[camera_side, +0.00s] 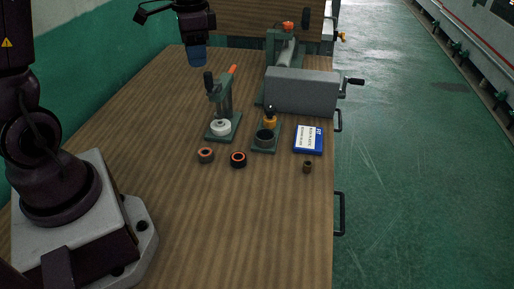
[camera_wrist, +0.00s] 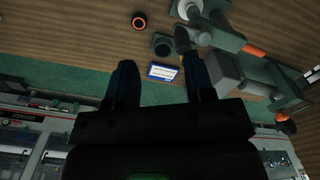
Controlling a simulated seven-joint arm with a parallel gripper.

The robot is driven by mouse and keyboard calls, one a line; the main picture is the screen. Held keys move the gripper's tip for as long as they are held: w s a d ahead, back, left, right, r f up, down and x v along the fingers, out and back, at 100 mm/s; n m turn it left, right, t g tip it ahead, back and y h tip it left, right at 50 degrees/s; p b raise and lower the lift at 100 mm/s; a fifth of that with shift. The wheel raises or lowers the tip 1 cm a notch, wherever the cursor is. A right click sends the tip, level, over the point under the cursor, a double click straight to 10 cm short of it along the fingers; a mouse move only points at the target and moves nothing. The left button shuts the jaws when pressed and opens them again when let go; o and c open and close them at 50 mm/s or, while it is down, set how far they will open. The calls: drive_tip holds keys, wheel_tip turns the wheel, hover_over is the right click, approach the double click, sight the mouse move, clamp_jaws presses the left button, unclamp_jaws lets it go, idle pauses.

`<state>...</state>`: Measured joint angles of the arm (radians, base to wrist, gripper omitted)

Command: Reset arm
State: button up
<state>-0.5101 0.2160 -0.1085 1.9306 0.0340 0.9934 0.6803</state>
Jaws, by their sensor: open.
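My gripper (camera_side: 197,60) is up at the back left of the wooden table, above the surface and apart from everything on it. In the wrist view its two dark fingers (camera_wrist: 155,52) stand apart with nothing held between them. In the side view the fingers overlap, so the gap does not show there.
A green lever press (camera_side: 225,102) holds a white ring (camera_side: 221,128). Beside it are a smaller fixture (camera_side: 265,138), a blue-white box (camera_side: 309,140), a brown ring (camera_side: 206,155), a black-orange ring (camera_side: 238,160), a small bushing (camera_side: 307,167) and a grey block (camera_side: 302,93). The table's front (camera_side: 230,230) is clear.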

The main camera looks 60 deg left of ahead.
drive_tip(key=s+d+r+n+t, duration=0.3)
drive_tip(key=s+d+r+t, duration=0.2)
drive_tip(key=s+d, duration=0.8)
wheel_tip(320, 180, up, 4)
drive_tip(key=shift+d+f+t, duration=0.25)
drive_tip(key=shift+d+t, duration=0.05)
drive_tip(key=shift+d, duration=0.45)
